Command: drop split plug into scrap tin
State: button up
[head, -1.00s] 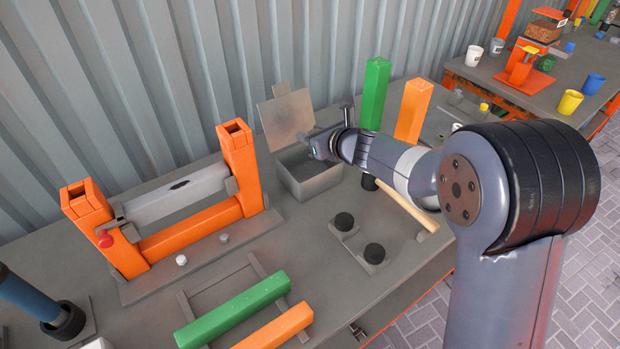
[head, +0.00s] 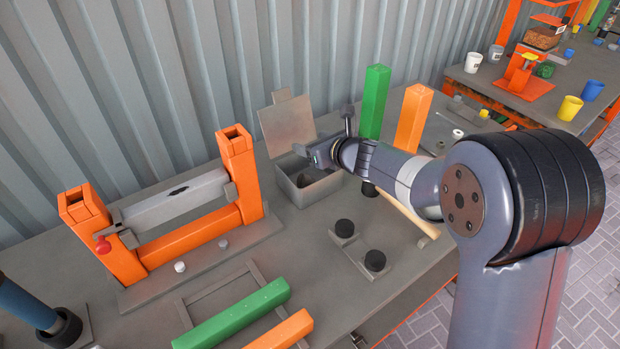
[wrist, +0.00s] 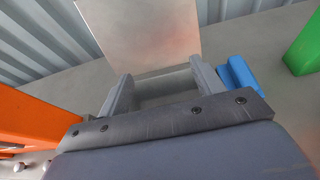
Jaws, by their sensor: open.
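The scrap tin (head: 318,194) is a grey open box on the bench, with its lid (head: 288,122) raised at the back. A small dark round piece (head: 304,181) lies inside the tin. It may be the split plug, but any split is too small to see. My gripper (head: 312,152) is over the tin's opening. In the wrist view my gripper (wrist: 163,88) has its two fingers apart with nothing between them, and the raised lid (wrist: 145,30) is ahead.
Two black plugs (head: 345,228) (head: 375,260) sit on small plates in front of the tin. An orange frame (head: 240,175) stands left. Green (head: 374,102) and orange (head: 413,118) posts stand right of the tin. A blue piece (wrist: 240,76) shows beside the right finger.

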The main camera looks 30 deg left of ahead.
jog(key=v, duration=1)
jog(key=shift+d+b, duration=0.2)
jog(key=shift+b, duration=0.1)
jog(key=shift+s+a, duration=0.1)
jog(key=p+x, duration=0.1)
jog(key=x, duration=1)
jog(key=shift+r+p, duration=1.95)
jog(key=shift+r, duration=0.75)
jog(key=shift+f, duration=0.1)
